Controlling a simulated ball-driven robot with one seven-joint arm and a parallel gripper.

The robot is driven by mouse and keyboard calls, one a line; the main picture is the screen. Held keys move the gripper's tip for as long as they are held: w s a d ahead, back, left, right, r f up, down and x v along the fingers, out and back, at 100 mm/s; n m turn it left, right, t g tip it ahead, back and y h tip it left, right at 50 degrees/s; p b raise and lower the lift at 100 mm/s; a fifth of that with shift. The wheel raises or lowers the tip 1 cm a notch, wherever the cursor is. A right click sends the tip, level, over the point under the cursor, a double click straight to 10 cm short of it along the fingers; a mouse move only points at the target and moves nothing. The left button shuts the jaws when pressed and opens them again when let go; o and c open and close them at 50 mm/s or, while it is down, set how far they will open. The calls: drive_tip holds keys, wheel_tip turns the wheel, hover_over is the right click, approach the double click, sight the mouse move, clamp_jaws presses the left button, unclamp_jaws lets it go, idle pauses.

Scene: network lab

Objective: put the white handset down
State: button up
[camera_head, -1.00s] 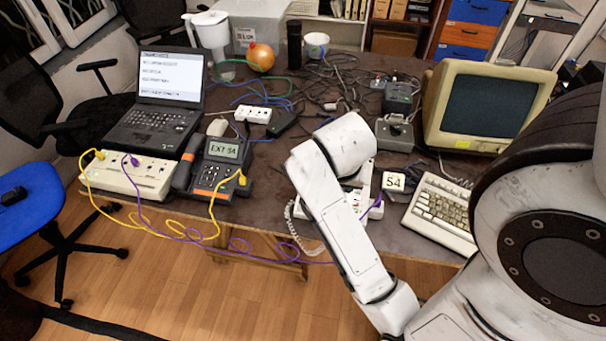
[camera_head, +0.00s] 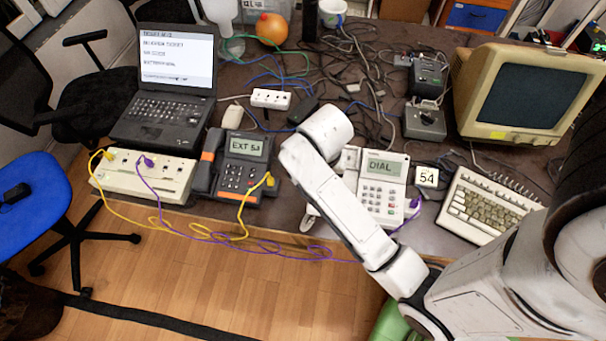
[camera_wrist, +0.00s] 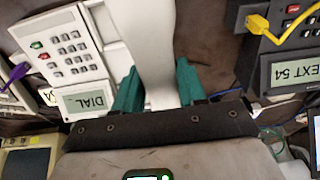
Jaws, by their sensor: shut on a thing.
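The white handset (camera_wrist: 150,40) is between the two teal fingers of my gripper (camera_wrist: 158,85) in the wrist view, and the gripper is shut on it. The white desk phone (camera_wrist: 75,55) is beside the handset there, apart from the gripper. In the head view the white phone (camera_head: 384,190) stands on the table, and its screen reads DIAL. My arm hides the gripper and most or all of the handset there. A small white part shows left of the arm, near the table's front edge; I cannot tell what it is.
The dark phone (camera_head: 241,165), screen EXT 54, stands to the left, with the white patch box (camera_head: 145,177) beside it. A 54 tag (camera_head: 426,177) and a beige keyboard (camera_head: 485,207) lie right of the white phone. Cables (camera_head: 345,75) clutter the table's back. Purple and yellow cables hang over the front edge.

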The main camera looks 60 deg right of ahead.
drive_tip(key=w+f, duration=0.4)
drive_tip(key=w+d+f, duration=0.1)
drive_tip(key=w+f, duration=0.1)
drive_tip(key=shift+w+d+f, duration=0.1)
drive_tip(key=shift+f, duration=0.1)
drive_tip(key=shift+f+p, duration=0.35)
drive_tip(key=shift+f, duration=1.2)
drive_tip(key=shift+f, duration=0.1)
drive_tip(key=o, duration=1.1)
drive_tip(key=shift+o, duration=0.2)
wheel_tip(320, 180, up, 12)
drive_tip(key=a, duration=0.2)
drive_tip(key=s+a+f+n+y, duration=0.1)
drive_tip(key=s+a+f+n, duration=0.2)
drive_tip(key=s+a+n, duration=0.6)
drive_tip(key=s+n, duration=0.4)
drive_tip(key=s, duration=0.1)
drive_tip(key=shift+a+y, duration=0.15)
drive_tip(key=shift+y, duration=0.15)
